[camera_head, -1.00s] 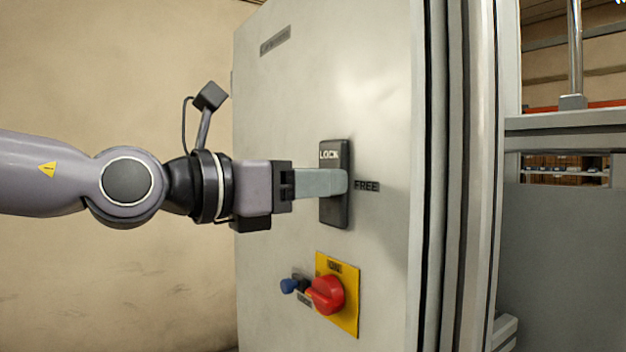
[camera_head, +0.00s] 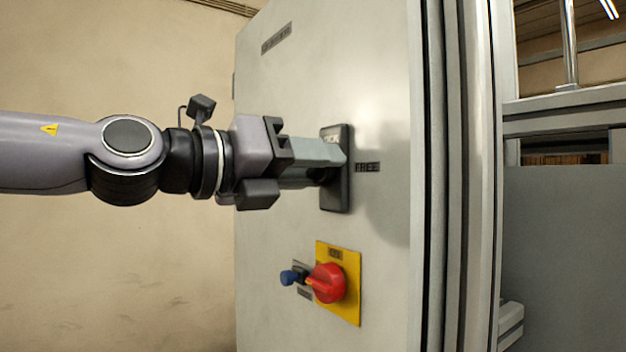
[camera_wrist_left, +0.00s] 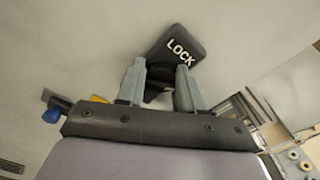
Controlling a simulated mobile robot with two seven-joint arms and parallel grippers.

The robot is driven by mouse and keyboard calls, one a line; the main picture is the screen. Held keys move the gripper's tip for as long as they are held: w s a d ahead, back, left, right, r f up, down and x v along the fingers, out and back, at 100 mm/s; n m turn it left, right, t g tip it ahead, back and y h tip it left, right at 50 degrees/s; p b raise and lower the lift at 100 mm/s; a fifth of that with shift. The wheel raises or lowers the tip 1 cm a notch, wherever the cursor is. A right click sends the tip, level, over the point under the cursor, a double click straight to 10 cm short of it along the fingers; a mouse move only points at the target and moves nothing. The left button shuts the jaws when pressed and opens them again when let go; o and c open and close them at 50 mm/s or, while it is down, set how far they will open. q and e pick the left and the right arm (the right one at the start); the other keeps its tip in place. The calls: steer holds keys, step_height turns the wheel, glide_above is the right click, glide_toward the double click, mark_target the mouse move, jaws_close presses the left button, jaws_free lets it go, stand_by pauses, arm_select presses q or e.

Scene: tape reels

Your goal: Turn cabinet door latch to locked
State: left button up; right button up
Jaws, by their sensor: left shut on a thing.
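The cabinet door latch has a dark plate (camera_head: 340,198) on the light grey door, with FREE lettering (camera_head: 367,167) to its right. In the left wrist view the plate (camera_wrist_left: 186,40) shows white LOCK lettering. My left gripper (camera_head: 332,158) reaches in from the left, rolled over, with its grey fingertips at the plate. In the left wrist view my gripper (camera_wrist_left: 160,85) has its two fingers on either side of the dark latch knob (camera_wrist_left: 157,92), shut on it. The fingers hide much of the knob, so its exact angle is hard to tell. My right gripper is not in view.
Below the latch, a red rotary switch (camera_head: 327,283) sits on a yellow plate (camera_head: 346,302), with a blue knob (camera_head: 290,277) beside it. The grey cabinet door (camera_head: 290,90) has a metal frame edge (camera_head: 470,180) on its right. A bare wall stands at left.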

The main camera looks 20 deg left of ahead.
arm_select(q)
steer(key=n, duration=0.4)
steer(key=shift+a+n+b, duration=0.1)
steer(key=shift+n+b, duration=0.3)
steer(key=n, duration=0.5)
steer(key=shift+n, duration=0.9)
steer(key=shift+w, duration=0.1)
steer(key=o, duration=1)
steer(key=shift+f, duration=0.1)
steer(key=shift+a, duration=0.1)
